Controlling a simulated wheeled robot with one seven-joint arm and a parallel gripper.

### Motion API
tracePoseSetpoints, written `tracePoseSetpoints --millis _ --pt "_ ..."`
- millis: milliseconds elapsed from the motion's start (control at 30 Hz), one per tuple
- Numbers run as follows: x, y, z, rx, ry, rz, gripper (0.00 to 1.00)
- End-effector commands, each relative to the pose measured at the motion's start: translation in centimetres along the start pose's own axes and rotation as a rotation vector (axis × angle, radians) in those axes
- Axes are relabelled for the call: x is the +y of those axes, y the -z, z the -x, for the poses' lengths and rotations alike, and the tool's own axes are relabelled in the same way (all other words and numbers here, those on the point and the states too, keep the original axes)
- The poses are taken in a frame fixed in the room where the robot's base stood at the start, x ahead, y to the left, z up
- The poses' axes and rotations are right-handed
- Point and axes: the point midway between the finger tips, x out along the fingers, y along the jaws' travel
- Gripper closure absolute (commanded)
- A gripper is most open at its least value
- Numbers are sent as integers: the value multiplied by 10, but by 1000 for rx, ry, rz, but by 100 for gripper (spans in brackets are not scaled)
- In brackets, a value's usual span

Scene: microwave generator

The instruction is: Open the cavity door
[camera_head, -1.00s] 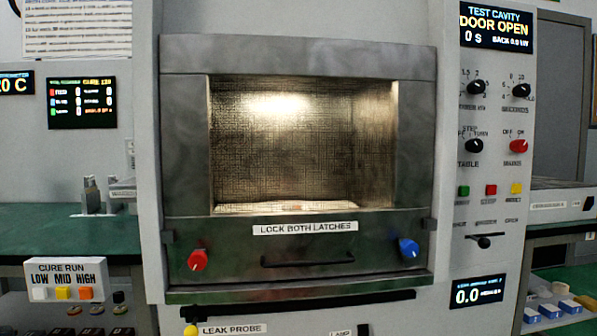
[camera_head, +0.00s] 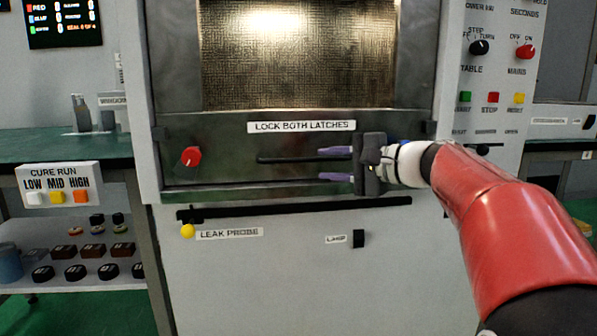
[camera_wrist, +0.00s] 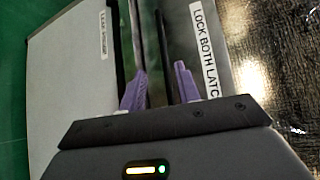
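The cavity door (camera_head: 228,145) shows as a grey metal front with a lit mesh window (camera_head: 300,60) above and a label reading "LOCK BOTH LATCHES" (camera_head: 302,127). Its dark horizontal handle bar (camera_head: 285,160) is below the label. A red latch knob (camera_head: 190,156) is at the left; the blue latch knob is hidden behind my gripper. My gripper (camera_head: 322,165) is at the handle's right part, with its purple fingers apart, one above and one below the bar. In the wrist view, my gripper (camera_wrist: 159,78) is open with the dark bar between its fingers; contact cannot be told.
A dark rail (camera_head: 290,208) runs below the door. A yellow leak probe (camera_head: 187,231) and a small black lamp switch (camera_head: 358,238) are under it. The control panel (camera_head: 491,97) is at the right. Green-topped benches (camera_head: 60,149) flank the unit.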

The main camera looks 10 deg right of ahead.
Motion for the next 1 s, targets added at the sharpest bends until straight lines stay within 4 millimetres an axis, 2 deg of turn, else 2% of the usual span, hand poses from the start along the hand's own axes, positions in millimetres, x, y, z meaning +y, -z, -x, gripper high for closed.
tracePoseSetpoints --millis 167,400,533,700,933,1000 --pt "-5 4 -15 -6 23 -10 68" --pt "-6 3 -54 -6 21 -10 68" --pt "-6 3 -69 -4 21 -10 68" --pt "-7 3 -78 -3 22 -9 68" --pt "-6 3 -78 -2 21 -9 68" --pt "-6 3 -78 -2 21 -9 77"
